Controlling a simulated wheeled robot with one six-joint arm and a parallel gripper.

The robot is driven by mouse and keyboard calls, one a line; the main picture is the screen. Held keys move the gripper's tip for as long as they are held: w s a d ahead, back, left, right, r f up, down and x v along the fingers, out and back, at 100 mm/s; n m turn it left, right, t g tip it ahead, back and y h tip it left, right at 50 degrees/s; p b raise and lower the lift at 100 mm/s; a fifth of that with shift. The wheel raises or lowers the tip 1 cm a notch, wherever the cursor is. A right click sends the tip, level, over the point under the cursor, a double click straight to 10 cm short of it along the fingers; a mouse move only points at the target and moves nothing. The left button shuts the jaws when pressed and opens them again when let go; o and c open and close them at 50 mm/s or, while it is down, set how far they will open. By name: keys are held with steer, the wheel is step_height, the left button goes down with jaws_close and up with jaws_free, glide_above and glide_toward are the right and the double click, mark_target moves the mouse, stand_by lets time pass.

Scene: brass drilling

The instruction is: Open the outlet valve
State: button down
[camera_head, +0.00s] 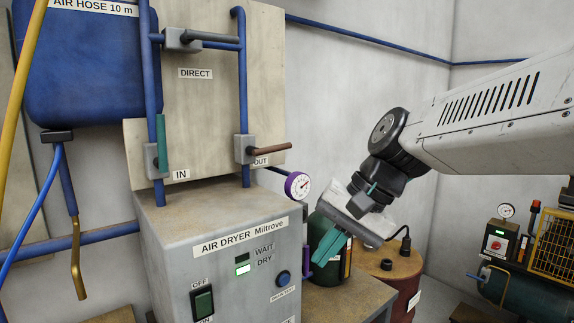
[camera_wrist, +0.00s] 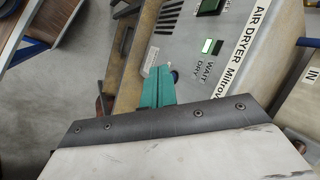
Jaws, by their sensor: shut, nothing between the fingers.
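The outlet valve (camera_head: 245,150) is a grey body on the right vertical blue pipe, beside the OUT label. Its brown lever (camera_head: 270,149) points sideways to the right, across the pipe. My gripper (camera_head: 328,258) has teal fingers and is shut and empty. It is to the right of and below the lever in the head view, apart from it, in front of a dark green cylinder. In the wrist view the shut fingers (camera_wrist: 157,88) show against the dryer front; the outlet valve is not visible there.
The inlet valve's green lever (camera_head: 161,143) stands along its pipe. A purple-rimmed gauge (camera_head: 297,185) is between the outlet lever and my gripper. The AIR DRYER box (camera_head: 215,245) is below the valves, with its DRY lamp lit.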

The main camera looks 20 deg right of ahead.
mark_target(273, 149)
steer(key=w+d+r+m+t+h, duration=0.1)
steer(key=w+d+r+m+t, duration=0.25)
steer(key=w+r+m, duration=0.65)
steer(key=w+d+r+m+t+h, duration=0.15)
steer(key=w+m+t, duration=0.4)
steer(key=m, duration=0.95)
steer(key=x, duration=1)
steer(key=r, duration=0.4)
steer(key=shift+w+a+r, duration=0.1)
steer(key=shift+w+r, duration=0.15)
steer(key=shift+w, duration=0.1)
